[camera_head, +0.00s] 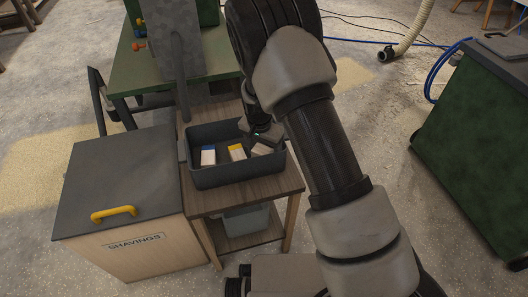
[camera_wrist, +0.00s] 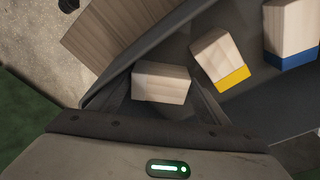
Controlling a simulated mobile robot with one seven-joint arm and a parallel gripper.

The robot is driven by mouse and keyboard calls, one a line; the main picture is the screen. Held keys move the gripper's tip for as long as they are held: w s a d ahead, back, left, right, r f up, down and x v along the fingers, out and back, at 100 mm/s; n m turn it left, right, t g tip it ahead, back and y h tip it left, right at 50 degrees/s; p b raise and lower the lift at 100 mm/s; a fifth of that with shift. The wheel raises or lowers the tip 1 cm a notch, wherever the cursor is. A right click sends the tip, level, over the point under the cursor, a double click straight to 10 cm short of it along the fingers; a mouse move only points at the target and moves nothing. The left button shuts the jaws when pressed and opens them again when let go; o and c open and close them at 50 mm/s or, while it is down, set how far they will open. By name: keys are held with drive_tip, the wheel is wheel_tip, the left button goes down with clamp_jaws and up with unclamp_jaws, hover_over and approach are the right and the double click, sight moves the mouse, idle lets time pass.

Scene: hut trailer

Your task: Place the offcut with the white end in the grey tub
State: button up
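A pale wooden offcut (camera_wrist: 161,84) lies between the two fingers of my gripper (camera_wrist: 161,80) in the wrist view. The fingers stand close at its two ends; I cannot tell whether they press on it. No white end shows clearly on it. In the head view this offcut (camera_head: 262,149) is partly covered by my gripper (camera_head: 262,136), low at the right side of a dark grey tray (camera_head: 240,176). A lighter grey tub (camera_head: 246,221) stands on the shelf under the wooden stand, partly hidden by the top.
A yellow-ended offcut (camera_head: 237,152) and a blue-ended offcut (camera_head: 208,155) lie in the same tray, left of my gripper. The wooden stand (camera_head: 255,190) carries the tray. A shavings bin (camera_head: 125,180) stands close at left. A green cabinet (camera_head: 475,140) is at right, with floor between.

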drive_tip(key=shift+r, duration=0.15)
drive_tip(key=s+d+r+p, duration=0.1)
drive_tip(key=s+r, duration=0.1)
drive_tip(key=r, duration=0.8)
drive_tip(key=s+d+r+p, duration=0.1)
drive_tip(key=s+r+p, duration=0.1)
drive_tip(key=r, duration=0.9)
drive_tip(key=s+d+r+n+t+y, duration=0.1)
drive_tip(key=s+d+r, duration=0.25)
drive_tip(key=r, duration=0.25)
drive_tip(key=s+d+r+n+t+y, duration=0.1)
drive_tip(key=s+d+r+n, duration=0.1)
drive_tip(key=s+r, duration=0.25)
drive_tip(key=s+d+r+n, duration=0.1)
drive_tip(key=s+d+r, duration=0.1)
drive_tip(key=s, duration=0.3)
drive_tip(key=s+d+r+n+t, duration=0.1)
drive_tip(key=s+d+r, duration=0.1)
drive_tip(key=s, duration=0.3)
drive_tip(key=s+d+r+t+h, duration=0.1)
drive_tip(key=s+d+r, duration=0.1)
drive_tip(key=s, duration=0.3)
drive_tip(key=shift+s+d+r+n, duration=0.15)
drive_tip(key=shift+s+r+n, duration=0.1)
drive_tip(key=shift+r+n, duration=0.15)
wheel_tip(320, 180, up, 20)
drive_tip(key=p, duration=2)
